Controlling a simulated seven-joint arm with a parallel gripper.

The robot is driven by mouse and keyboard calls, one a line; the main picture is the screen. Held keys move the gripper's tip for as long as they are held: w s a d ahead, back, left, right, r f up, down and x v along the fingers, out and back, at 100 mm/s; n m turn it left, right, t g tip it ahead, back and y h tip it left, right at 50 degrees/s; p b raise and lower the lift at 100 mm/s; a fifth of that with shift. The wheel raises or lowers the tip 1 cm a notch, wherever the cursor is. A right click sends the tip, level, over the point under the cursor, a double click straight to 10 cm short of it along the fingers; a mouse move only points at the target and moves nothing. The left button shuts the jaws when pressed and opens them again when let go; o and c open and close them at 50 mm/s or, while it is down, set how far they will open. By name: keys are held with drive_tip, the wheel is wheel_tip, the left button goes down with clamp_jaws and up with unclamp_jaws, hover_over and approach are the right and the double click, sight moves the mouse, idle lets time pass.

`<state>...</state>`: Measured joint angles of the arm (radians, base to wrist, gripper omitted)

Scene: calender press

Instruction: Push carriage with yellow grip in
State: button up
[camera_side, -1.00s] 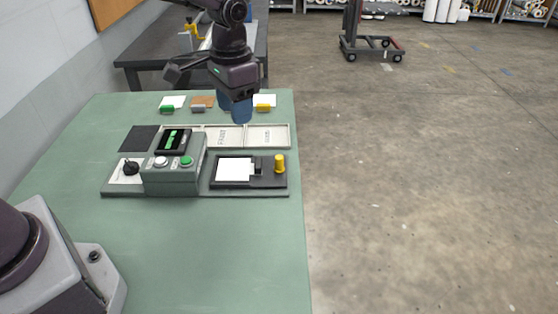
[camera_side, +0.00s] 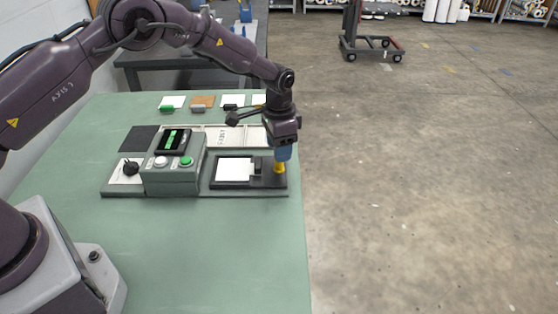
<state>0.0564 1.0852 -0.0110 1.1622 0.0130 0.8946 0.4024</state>
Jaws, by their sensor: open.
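The dark carriage (camera_side: 264,181) sits on the right part of the press base, pulled out to the right of the grey press housing (camera_side: 170,180). A white sheet (camera_side: 234,170) lies on the carriage, with a small dark clip at its right edge. The yellow grip (camera_side: 280,168) stands upright at the carriage's right end. My gripper (camera_side: 282,155) points down with its blue fingers at the top of the yellow grip. The fingers hide the grip's upper part. The gripper is open; whether it touches the grip I cannot tell.
The housing carries a small screen (camera_side: 174,142), a white button (camera_side: 161,161) and a green button (camera_side: 187,161). Pale trays (camera_side: 222,136) lie behind the press, with sample cards (camera_side: 202,102) farther back. The green table's front is clear.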

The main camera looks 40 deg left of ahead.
sight(235, 168)
drive_tip(key=shift+f, duration=2.35)
clamp_jaws()
drive_tip(key=s+a, duration=0.7)
drive_tip(key=shift+s+a, duration=0.25)
drive_tip(key=shift+a, duration=0.05)
